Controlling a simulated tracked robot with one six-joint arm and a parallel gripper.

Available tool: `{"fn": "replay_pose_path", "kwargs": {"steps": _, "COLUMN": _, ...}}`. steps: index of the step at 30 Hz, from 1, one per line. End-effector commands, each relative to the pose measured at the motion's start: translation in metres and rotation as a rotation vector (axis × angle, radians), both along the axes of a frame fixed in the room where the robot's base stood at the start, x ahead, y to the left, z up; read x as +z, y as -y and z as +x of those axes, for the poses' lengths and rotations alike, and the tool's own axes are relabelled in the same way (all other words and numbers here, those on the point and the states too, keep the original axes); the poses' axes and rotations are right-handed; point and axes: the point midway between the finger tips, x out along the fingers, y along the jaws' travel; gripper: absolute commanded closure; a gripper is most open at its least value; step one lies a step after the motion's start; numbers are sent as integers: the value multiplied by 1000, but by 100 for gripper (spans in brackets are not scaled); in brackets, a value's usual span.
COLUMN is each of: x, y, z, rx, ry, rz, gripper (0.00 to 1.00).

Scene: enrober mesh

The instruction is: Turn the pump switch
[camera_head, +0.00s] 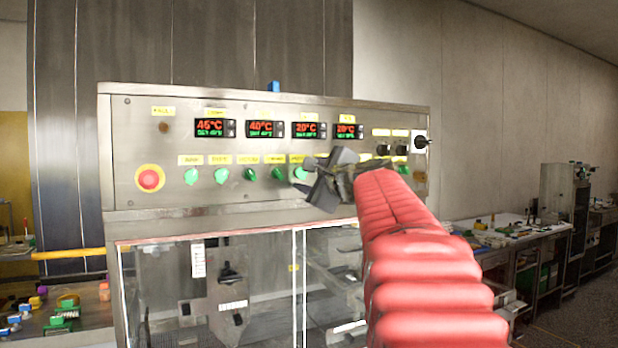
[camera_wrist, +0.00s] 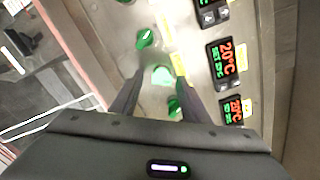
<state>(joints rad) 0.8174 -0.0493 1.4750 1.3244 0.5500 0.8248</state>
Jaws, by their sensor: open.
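A row of green rotary switches runs along the steel control panel (camera_head: 150,125), each under a yellow label too blurred to read, so I cannot tell which is labelled pump. My gripper (camera_head: 304,176) is open in front of the right part of this row, close to a green switch (camera_head: 300,172). In the wrist view, a pale-lit green switch (camera_wrist: 162,75) lies between the two dark fingers. Another green switch (camera_wrist: 148,38) lies beyond the fingertips, and one more (camera_wrist: 174,107) shows nearer the palm. I cannot tell whether the fingers touch any switch.
A red emergency button (camera_head: 149,179) on a yellow ring sits at the panel's left. Temperature displays (camera_head: 265,129) line the top, with black knobs (camera_head: 421,142) at the right. A glazed cabinet (camera_head: 215,290) is below. Cluttered benches (camera_head: 500,238) stand on both sides.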

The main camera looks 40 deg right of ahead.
Motion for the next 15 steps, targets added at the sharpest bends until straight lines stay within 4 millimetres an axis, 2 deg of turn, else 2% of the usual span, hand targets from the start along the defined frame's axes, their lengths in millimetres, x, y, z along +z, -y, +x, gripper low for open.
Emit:
{"fn": "replay_pose_path", "kwargs": {"steps": 8, "x": 1, "y": -2, "z": -10, "rx": -2, "ry": 2, "rz": -1, "gripper": 58}}
{"fn": "replay_pose_path", "kwargs": {"steps": 15, "x": 2, "y": -10, "z": -38, "rx": -3, "ry": 2, "rz": -3, "gripper": 58}}
